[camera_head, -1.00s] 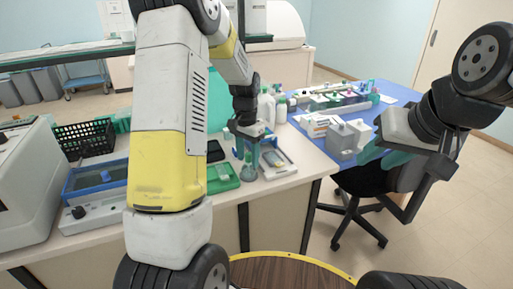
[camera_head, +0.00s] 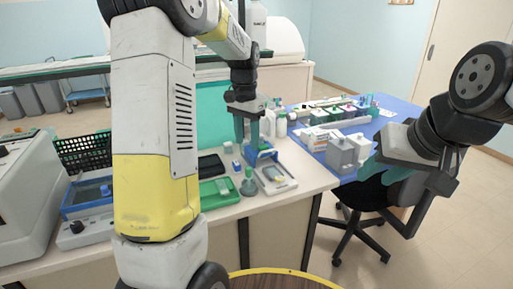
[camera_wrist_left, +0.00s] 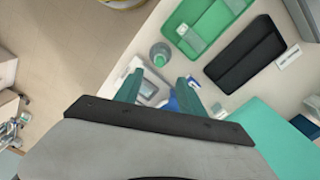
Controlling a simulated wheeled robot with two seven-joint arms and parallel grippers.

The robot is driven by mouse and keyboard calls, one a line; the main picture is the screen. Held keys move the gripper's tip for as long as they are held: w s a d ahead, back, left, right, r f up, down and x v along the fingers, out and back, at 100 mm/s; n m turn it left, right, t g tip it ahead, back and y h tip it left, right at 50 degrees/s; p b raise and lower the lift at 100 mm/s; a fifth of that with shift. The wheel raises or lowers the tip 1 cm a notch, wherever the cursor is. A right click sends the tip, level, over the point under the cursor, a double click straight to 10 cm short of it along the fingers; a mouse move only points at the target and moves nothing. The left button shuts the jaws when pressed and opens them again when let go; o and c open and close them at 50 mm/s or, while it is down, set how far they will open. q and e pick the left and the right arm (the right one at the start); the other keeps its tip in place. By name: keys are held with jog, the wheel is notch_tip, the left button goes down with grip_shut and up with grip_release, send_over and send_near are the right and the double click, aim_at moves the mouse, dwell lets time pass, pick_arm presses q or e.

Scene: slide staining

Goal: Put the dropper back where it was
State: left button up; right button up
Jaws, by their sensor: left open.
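My left gripper (camera_head: 248,130) is open and empty, raised above the bench behind a small green-grey bottle (camera_head: 248,186). The bottle stands upright at the bench's front, and its round top also shows in the left wrist view (camera_wrist_left: 160,54). A narrow upright part shows at the bottle's top; I cannot tell whether this is the dropper. A blue stand (camera_head: 264,155) is just below the left fingers. The open teal fingers also show in the left wrist view (camera_wrist_left: 160,92). My right gripper (camera_head: 395,170) hangs at the right, away from the bottle; its opening is unclear.
A green tray (camera_head: 217,191) lies left of the bottle and a white tray device (camera_head: 276,187) right of it. A dark tray (camera_head: 210,164) lies behind the green one. A chair (camera_head: 365,196) stands in front.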

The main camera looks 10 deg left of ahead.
pick_arm(q)
jog(key=s+d+r+n+t+h, duration=0.1)
jog(key=s+r+n+t, duration=0.15)
jog(key=s+r, duration=0.8)
jog(key=s+f+n+t, duration=0.1)
jog(key=s+t, duration=0.1)
jog(key=s, duration=0.5)
jog(key=s+d+f+n+t+h, duration=0.1)
jog(key=s, duration=0.6)
jog(key=shift+d+n+t, duration=0.3)
jog(key=shift+n+t, duration=0.05)
